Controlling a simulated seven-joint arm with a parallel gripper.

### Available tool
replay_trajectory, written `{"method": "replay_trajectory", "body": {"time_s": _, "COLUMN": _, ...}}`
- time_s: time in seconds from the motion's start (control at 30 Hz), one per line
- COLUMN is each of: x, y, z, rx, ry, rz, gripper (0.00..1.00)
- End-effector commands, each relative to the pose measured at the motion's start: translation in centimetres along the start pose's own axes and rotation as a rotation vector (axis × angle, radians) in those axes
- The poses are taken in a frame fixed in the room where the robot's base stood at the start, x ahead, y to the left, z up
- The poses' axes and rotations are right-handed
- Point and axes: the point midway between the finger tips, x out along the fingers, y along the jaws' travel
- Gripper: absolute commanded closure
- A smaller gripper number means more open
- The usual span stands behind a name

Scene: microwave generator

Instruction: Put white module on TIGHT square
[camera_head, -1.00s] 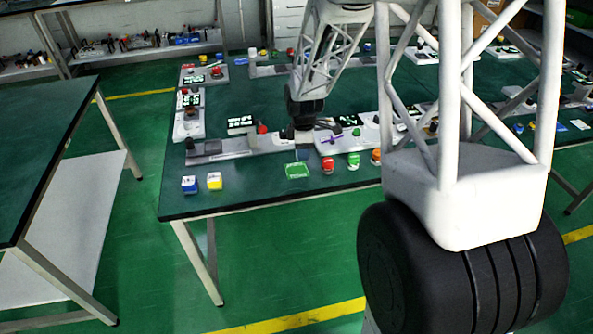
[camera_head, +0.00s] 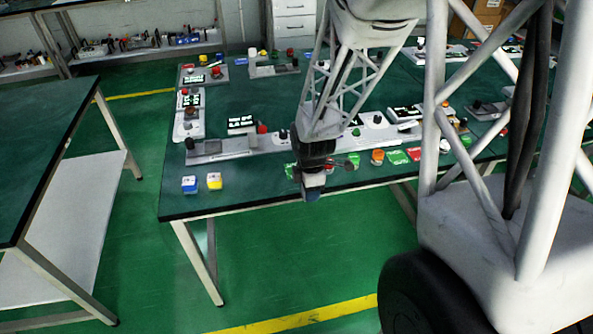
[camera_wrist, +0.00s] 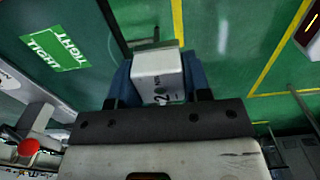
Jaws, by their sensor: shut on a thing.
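My gripper (camera_wrist: 160,88) is shut on the white module (camera_wrist: 157,64), a white block marked with a 2, held between blue fingers. In the head view my gripper (camera_head: 312,190) is near the table's front edge, and the module is small and hard to make out there. The TIGHT square (camera_wrist: 55,52) is a green card with white lettering on the table, upper left in the wrist view. The module is beside it in that view, not over it. In the head view my wrist mostly hides the square, and a green sliver (camera_head: 289,171) shows.
A blue block (camera_head: 189,184) and a yellow block (camera_head: 214,181) stand at the table's front left. A long grey fixture (camera_head: 220,149) lies behind. An orange button (camera_head: 377,157) and green and red cards line the front to the right.

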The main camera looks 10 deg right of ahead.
Motion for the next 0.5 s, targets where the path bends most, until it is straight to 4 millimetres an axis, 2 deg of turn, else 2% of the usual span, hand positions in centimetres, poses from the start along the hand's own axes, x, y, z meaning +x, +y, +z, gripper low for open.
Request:
{"method": "replay_trajectory", "body": {"time_s": 0.27, "x": 0.1, "y": 0.4, "z": 0.0, "rx": 0.000, "ry": 0.000, "rz": -0.001, "gripper": 0.86}}
{"method": "replay_trajectory", "body": {"time_s": 0.5, "x": 0.3, "y": 2.5, "z": 0.0, "rx": 0.000, "ry": 0.000, "rz": -0.001, "gripper": 0.86}}
